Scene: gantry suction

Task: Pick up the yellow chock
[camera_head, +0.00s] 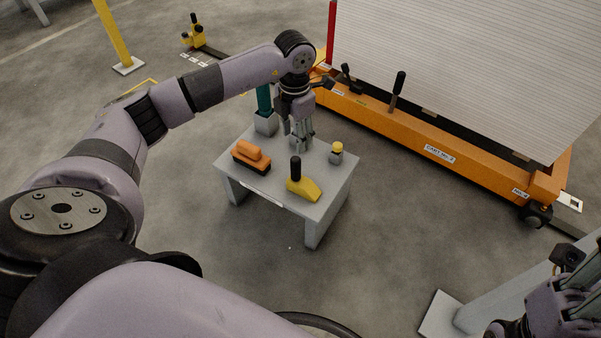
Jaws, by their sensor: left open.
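The yellow chock (309,190) with an upright black handle (295,168) sits near the front edge of a small grey table (255,182). My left gripper (301,142) points down over the back part of the table, behind the chock. It is open and apart from the chock. Whether its fingertips touch the tabletop is hard to tell. My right gripper (577,285) shows only partly at the lower right corner, far from the table, and its jaws are unclear.
On the table, an orange brush-like block (251,155) lies left, and a small grey bottle with a yellow cap (337,153) stands right. A teal item (264,99) stands in a grey holder at the back. An orange cart (455,160) with a white panel stands behind right.

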